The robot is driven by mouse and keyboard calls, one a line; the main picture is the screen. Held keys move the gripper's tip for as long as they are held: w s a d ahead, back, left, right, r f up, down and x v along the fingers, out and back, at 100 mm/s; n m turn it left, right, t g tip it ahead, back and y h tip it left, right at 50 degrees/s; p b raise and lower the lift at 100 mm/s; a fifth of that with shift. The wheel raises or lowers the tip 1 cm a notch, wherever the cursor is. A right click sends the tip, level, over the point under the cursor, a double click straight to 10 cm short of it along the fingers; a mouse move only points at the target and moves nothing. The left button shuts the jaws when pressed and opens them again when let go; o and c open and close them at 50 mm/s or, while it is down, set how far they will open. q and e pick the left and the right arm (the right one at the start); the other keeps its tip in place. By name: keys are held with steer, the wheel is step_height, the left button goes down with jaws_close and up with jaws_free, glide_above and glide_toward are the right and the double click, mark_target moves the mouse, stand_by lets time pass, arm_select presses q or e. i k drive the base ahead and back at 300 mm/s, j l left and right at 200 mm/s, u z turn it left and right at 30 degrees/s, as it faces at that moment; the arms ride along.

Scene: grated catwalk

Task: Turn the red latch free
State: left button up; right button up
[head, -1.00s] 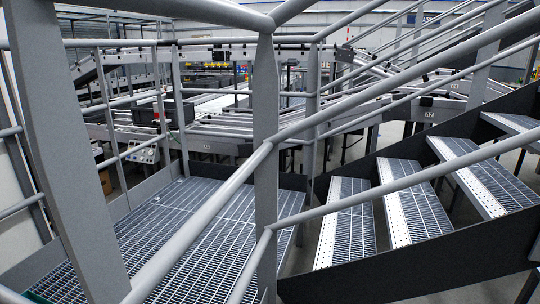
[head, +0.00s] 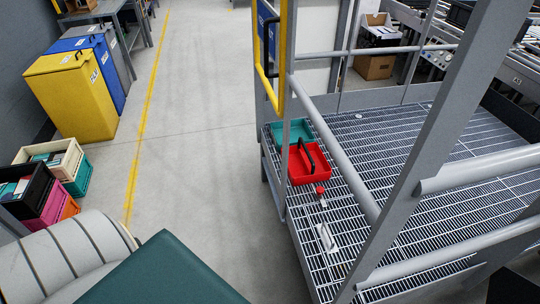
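A small red part (head: 320,190) shows on the grated platform (head: 410,165), just in front of a red open bin (head: 309,172) with a black handle. A thin pale piece runs from it toward a white part (head: 326,238) lower on the grating. I cannot tell whether the small red part is the red latch, and no other clear latch shows. A yellow-framed gate or panel (head: 284,62) with a blue sign (head: 267,22) stands at the platform's left corner by the railing. Neither of my grippers is in view.
Grey railings (head: 335,150) edge the platform. A teal bin (head: 289,132) sits beside the red bin. Yellow (head: 72,95) and blue (head: 98,65) bins and stacked crates (head: 50,185) line the left. A dark green surface (head: 165,275) fills the bottom. The concrete aisle (head: 200,130) is clear.

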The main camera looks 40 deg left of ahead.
mark_target(320, 190)
steer(key=u, duration=0.7)
steer(key=i+j+z, duration=0.15)
steer(key=i+j, duration=0.15)
steer(key=i+j+z, duration=0.15)
steer(key=j, duration=0.3)
steer(key=i, duration=0.1)
